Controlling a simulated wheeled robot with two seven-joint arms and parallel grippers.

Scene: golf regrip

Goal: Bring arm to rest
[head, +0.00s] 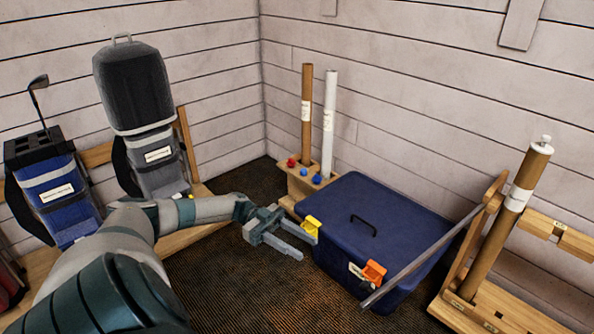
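My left arm comes in from the lower left and reaches across the middle of the view. Its gripper (307,248) is open, with two grey fingers apart and nothing seen between them. It is in front of the left side of a blue lidded bin (390,212), near the bin's yellow latch (312,226). I cannot tell whether a finger touches the bin. My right gripper is not in view.
A grey shaft (425,255) leans against a wooden stand (485,300) holding a brown tube (500,225). Brown (306,110) and white (328,125) tubes stand behind the bin. Blue (55,195) and grey (155,165) golf bags stand left. Dark carpet (235,300) is clear in front.

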